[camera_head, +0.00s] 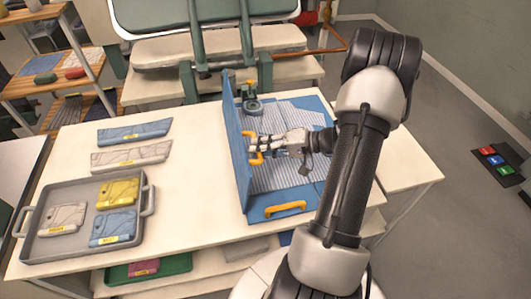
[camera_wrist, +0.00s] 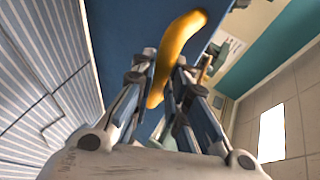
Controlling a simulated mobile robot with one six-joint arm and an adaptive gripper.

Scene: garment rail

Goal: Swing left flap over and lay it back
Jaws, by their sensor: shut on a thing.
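The left flap (camera_head: 236,150) is a blue panel standing about upright along the left edge of a blue board with a grey striped surface (camera_head: 285,165). An orange handle (camera_head: 256,160) sticks out from the flap's right face. My gripper (camera_head: 257,145) reaches in from the right and is shut on this handle, hiding its middle. In the wrist view the handle (camera_wrist: 180,45) runs between my fingers (camera_wrist: 160,85), with the blue flap (camera_wrist: 125,25) behind it. The striped surface (camera_wrist: 40,90) is at left there.
A second orange handle (camera_head: 285,208) lies at the board's front edge. On the white table (camera_head: 190,205), left of the flap, are clear room, two flat pouches (camera_head: 132,155) (camera_head: 135,132) and a grey tray (camera_head: 75,249) of packs.

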